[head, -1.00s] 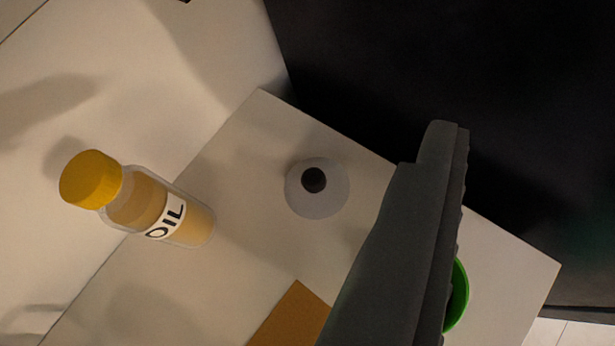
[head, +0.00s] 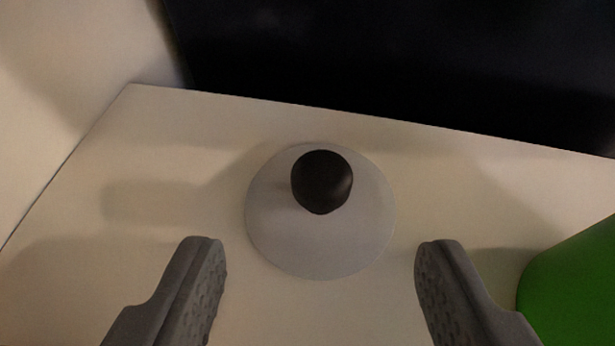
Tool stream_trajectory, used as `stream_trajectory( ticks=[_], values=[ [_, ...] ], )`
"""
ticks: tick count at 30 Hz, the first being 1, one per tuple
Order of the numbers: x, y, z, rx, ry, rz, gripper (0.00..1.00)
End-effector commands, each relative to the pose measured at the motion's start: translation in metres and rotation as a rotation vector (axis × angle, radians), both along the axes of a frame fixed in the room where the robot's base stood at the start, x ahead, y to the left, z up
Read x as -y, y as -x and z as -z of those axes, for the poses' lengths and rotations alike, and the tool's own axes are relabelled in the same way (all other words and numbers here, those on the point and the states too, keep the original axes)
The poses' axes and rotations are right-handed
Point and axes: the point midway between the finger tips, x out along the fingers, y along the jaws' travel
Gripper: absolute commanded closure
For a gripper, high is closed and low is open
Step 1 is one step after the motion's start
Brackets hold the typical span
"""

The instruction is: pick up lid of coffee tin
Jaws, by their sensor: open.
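The lid (head: 320,245) is a pale grey disc with a dark round knob (head: 321,181) at its top. It lies on the light surface in the middle of the head view. My gripper (head: 320,262) is open, with one grey finger to the left and one to the right of the lid's near side. The fingers are apart from the knob and nothing is between them but the lid below and ahead. I cannot make out a tin under the lid.
A green container (head: 575,290) stands at the right edge, close to my right finger. The light surface (head: 110,160) ends at a back edge, with a dark area (head: 380,60) beyond it. The surface left of the lid is clear.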

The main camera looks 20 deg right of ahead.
Motion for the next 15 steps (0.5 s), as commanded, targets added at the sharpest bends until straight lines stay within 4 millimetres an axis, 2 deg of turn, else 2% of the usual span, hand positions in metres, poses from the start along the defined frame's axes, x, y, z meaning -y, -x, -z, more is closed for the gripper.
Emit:
stream_trajectory(
  ticks=[6, 15],
  values=[
    [0.012, -0.023, 0.017, -0.004, -0.001, 0.002, 0.46],
    [0.018, -0.035, 0.022, 0.001, 0.000, 0.000, 0.46]
  ],
)
